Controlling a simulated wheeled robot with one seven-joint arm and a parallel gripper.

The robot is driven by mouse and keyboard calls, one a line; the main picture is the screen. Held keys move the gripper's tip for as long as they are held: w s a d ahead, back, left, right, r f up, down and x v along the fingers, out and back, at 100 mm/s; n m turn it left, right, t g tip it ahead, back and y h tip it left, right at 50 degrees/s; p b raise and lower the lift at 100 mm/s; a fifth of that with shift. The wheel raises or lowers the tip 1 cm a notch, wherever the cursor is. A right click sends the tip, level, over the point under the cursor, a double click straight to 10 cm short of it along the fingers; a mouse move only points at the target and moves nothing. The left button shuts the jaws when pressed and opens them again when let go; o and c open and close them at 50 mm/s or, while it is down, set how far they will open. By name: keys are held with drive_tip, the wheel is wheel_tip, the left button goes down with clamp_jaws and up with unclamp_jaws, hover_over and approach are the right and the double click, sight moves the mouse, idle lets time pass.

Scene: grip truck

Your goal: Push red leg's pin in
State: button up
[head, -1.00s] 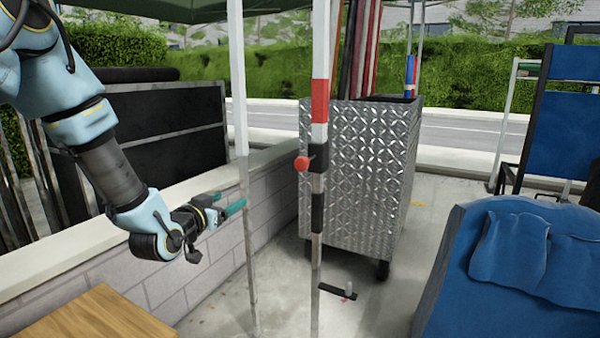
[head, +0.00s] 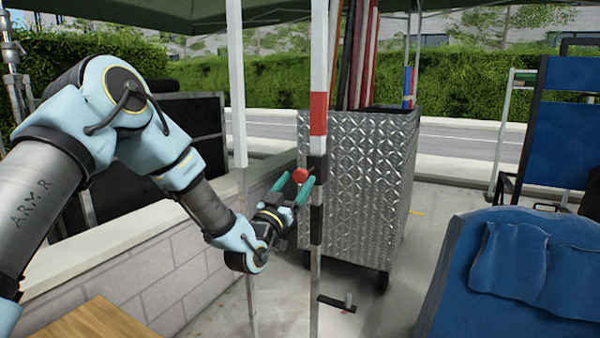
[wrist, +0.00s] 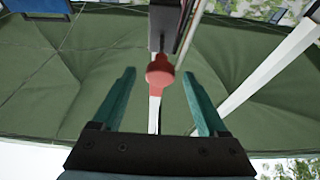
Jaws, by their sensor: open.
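The red-banded leg (head: 318,115) is an upright white pole with a red band and black collars, on a grey lower tube. Its red round pin (head: 300,175) sticks out to the left at the upper black collar. My gripper (head: 294,190) is open, its two green fingers around the height of the pin, one on each side of it in the picture. In the wrist view the red pin (wrist: 160,70) lies between and beyond the two open fingertips (wrist: 160,78). I see no clear contact between fingers and pin.
A second white leg (head: 237,90) stands left of the red one, beside my forearm. A metal cart (head: 358,190) with poles stands close behind. A low block wall (head: 150,275) and wooden surface (head: 95,322) lie left; a blue covered object (head: 530,275) is right.

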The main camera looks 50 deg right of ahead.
drive_tip(key=shift+x, duration=1.3)
drive_tip(key=shift+c, duration=0.3)
clamp_jaws()
